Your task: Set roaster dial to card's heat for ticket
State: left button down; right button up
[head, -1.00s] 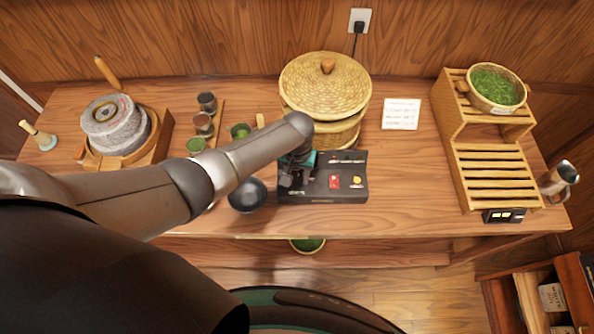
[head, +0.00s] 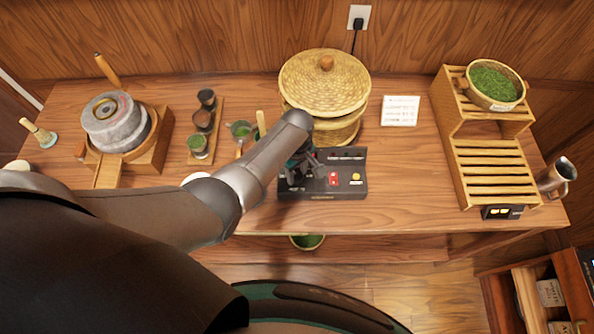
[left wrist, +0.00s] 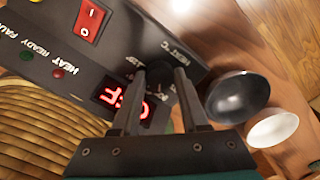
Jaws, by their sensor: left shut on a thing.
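The roaster's dark control box (head: 342,181) sits near the table's front edge, with a red switch and a yellow button. My left gripper (left wrist: 160,76) is over its left part, its fingers shut on the black heat dial (left wrist: 160,92), beside the "HEAT °C" label. I cannot make out a ticket. My right gripper is out of view.
A lidded wicker basket (head: 325,85) stands just behind the box. A dark bowl (left wrist: 238,97) and a white bowl (left wrist: 273,129) are near the gripper. A slatted wooden rack (head: 490,172) stands at the right. Table between box and rack is clear.

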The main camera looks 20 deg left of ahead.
pick_arm(q)
jog(key=n, duration=0.4)
jog(key=shift+w+r, duration=0.1)
jog(key=shift+w, duration=0.05)
jog(key=shift+a+n, duration=0.1)
jog(key=shift+n, duration=1.7)
